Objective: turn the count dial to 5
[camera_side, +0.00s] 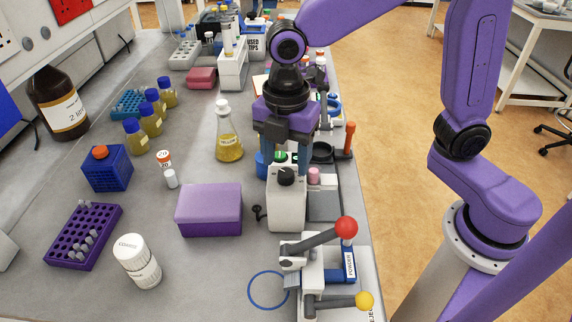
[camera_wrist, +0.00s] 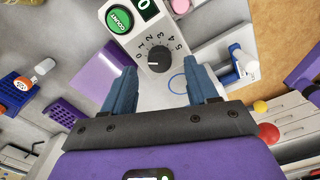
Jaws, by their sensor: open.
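The count dial (camera_wrist: 159,59) is a round black knob on a white counter machine (camera_wrist: 168,15). Numbers 0 to 5 run around it, and a pale pointer mark on it lies toward the left, on the 0 side. In the side view the dial (camera_side: 286,176) sits on the machine (camera_side: 287,208) below my gripper (camera_side: 287,158). My gripper is open, its blue fingers pointing down. In the wrist view my gripper (camera_wrist: 163,82) has one finger on each side, apart from the dial. The exact gap above the dial is hard to tell.
A green COUNT button (camera_wrist: 119,19) and a display (camera_wrist: 144,6) reading 0 are beside the dial. A purple box (camera_side: 209,211) stands left of the machine. A press with a red-knobbed lever (camera_side: 346,227) is in front. An amber flask (camera_side: 228,140) stands behind left.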

